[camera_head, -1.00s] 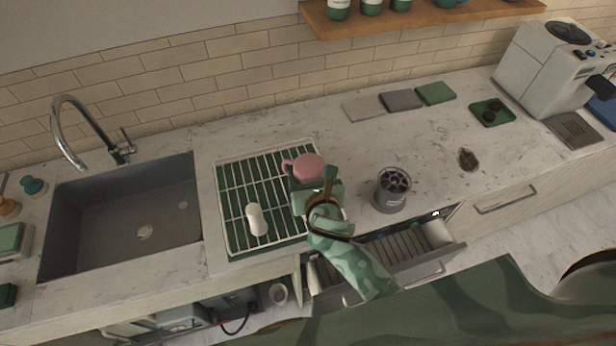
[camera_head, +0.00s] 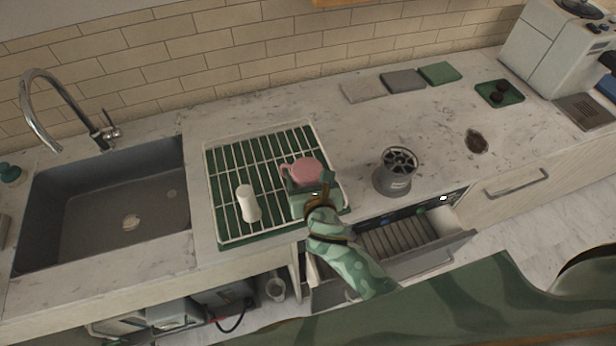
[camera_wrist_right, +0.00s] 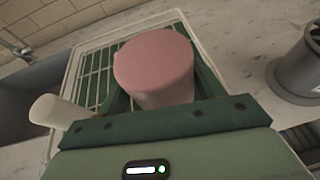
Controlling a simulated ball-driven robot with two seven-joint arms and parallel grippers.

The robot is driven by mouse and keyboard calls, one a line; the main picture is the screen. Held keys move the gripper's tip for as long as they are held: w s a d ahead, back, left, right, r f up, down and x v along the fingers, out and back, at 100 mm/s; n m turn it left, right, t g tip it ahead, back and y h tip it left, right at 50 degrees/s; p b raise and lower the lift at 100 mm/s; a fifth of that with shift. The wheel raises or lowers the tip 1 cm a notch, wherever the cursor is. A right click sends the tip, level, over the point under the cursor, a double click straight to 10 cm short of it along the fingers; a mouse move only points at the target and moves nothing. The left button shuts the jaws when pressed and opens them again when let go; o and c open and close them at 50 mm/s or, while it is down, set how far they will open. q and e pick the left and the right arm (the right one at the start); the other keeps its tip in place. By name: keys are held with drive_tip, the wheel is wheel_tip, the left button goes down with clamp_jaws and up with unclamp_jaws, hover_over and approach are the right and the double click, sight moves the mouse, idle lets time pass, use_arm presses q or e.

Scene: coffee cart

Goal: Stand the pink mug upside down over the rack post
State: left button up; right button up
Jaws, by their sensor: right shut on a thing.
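The pink mug (camera_head: 303,172) is over the right part of the white wire rack (camera_head: 222,239). In the right wrist view the mug (camera_wrist_right: 155,62) shows its flat closed base facing up, so it is upside down. Its handle points left in the head view. My right gripper (camera_head: 305,190) is shut on the mug. A white round-topped post (camera_head: 248,204) stands on the rack, left of the mug and apart from it; it also shows in the right wrist view (camera_wrist_right: 58,112). The mug's mouth is hidden. My left gripper is not in view.
A grey cylindrical holder (camera_head: 396,175) stands right of the rack. The sink (camera_head: 105,205) lies to the left. An open drawer (camera_head: 420,250) juts out below the counter front. Flat coasters (camera_head: 402,81) lie at the back.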

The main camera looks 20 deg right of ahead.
drive_tip(key=shift+f, duration=0.55)
idle(0.4)
drive_tip(key=o, duration=1.4)
drive_tip(key=shift+c, duration=0.2)
